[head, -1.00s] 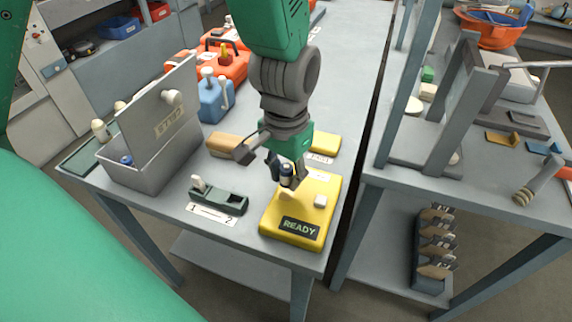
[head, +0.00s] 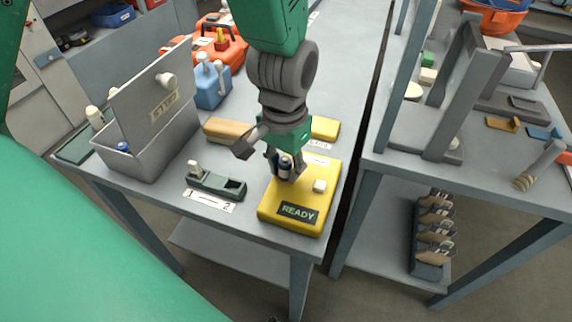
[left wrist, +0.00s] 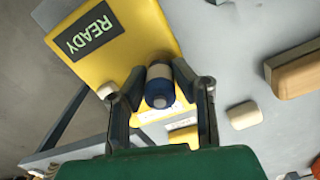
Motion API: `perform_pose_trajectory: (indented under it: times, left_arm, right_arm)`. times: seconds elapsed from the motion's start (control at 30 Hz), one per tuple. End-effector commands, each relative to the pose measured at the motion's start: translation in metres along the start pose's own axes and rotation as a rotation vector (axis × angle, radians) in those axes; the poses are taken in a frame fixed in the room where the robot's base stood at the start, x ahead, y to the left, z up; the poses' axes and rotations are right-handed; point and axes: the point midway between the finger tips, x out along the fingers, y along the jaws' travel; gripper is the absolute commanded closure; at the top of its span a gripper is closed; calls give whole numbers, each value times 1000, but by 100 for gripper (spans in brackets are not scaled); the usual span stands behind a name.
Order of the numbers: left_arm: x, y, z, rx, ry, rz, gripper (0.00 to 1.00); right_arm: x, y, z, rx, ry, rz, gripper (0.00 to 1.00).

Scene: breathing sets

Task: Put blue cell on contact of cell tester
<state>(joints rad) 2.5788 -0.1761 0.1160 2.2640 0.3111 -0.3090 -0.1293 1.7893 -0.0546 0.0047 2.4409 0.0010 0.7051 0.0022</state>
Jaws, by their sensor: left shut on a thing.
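The yellow cell tester (head: 268,206) lies near the front edge of the grey bench. Its screen reads READY, and a pale button (head: 320,186) sits on its top. My left gripper (head: 285,168) is over the tester, shut on the blue cell (head: 285,163). In the left wrist view the cell (left wrist: 159,86) is between the two fingers, with a blue end and a pale grey body. The tester (left wrist: 135,40) is right behind it. The contact is hidden, and I cannot tell whether the cell touches it.
A grey box (head: 150,158) with a raised lid stands at the left, a blue-topped item inside. A dark green block (head: 215,186) with a switch lies left of the tester. A wooden block (head: 228,131) and a blue container (head: 211,88) stand behind. A gap separates the right-hand bench.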

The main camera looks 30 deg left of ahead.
Motion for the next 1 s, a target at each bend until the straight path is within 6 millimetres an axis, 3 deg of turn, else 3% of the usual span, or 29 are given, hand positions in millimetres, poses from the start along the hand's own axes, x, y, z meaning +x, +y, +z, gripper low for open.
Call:
perform_pose_trajectory:
  times: [0.27,0.3,0.37,0.73,0.87,1.0]
  left_arm:
    - [6,0,0,0,0,0,100]
    - [6,0,0,0,0,0,71]
    - [6,0,0,0,0,0,54]
    - [2,0,-1,0,2,0,54]
    - [-15,0,-2,0,5,0,54]
    - [-45,0,-2,1,8,0,54]
  right_arm:
    - [3,0,0,0,0,0,60]
    - [2,0,0,0,0,0,60]
    - [2,0,0,0,0,0,60]
    - [2,0,2,0,2,0,60]
    - [2,0,2,0,2,0,60]
    - [2,0,2,0,2,0,60]
